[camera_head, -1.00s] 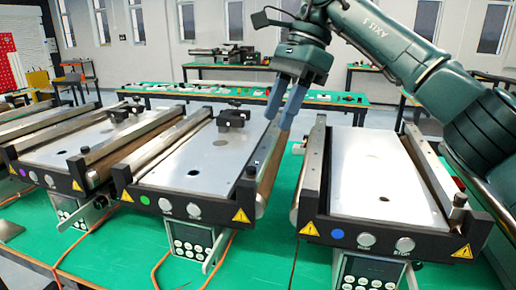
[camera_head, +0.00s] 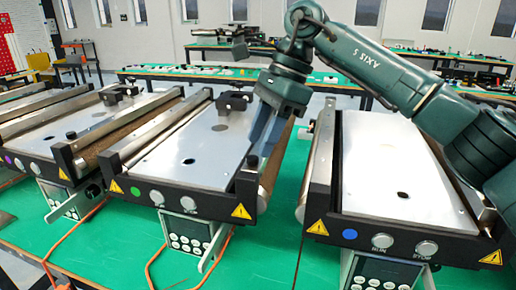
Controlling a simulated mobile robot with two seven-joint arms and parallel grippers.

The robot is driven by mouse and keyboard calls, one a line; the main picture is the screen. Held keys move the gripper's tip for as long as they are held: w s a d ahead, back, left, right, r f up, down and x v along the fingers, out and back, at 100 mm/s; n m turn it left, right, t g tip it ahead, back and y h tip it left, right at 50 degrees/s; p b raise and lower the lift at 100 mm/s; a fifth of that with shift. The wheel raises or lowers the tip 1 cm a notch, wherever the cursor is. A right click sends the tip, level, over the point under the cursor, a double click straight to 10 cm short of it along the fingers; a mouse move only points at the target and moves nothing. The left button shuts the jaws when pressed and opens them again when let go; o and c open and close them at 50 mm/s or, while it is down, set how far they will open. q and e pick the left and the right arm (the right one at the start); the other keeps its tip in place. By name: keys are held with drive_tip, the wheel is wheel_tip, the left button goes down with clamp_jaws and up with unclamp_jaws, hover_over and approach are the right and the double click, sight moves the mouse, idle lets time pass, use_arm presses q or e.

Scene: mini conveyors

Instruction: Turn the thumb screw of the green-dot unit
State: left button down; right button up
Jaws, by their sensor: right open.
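The green-dot unit is the middle mini conveyor, with a pale metal plate (camera_head: 195,155) and a green dot (camera_head: 134,190) on its black front bar. A small dark knob (camera_head: 252,162) stands at its front right corner; it may be the thumb screw, partly covered by my fingers. My right gripper (camera_head: 262,148) comes in from the right and points down at this corner. Its blue-grey fingers are open, with the tips close to the knob; I cannot tell whether they touch it. My left gripper is not in view.
The blue-dot unit (camera_head: 395,160) stands to the right and the purple-dot unit (camera_head: 50,140) to the left. A gap of green tabletop (camera_head: 280,235) lies between the middle and right units. Orange cables (camera_head: 155,268) run along the front.

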sight(252, 161)
drive_tip(key=shift+x, duration=1.3)
drive_tip(key=shift+c, duration=0.3)
clamp_jaws()
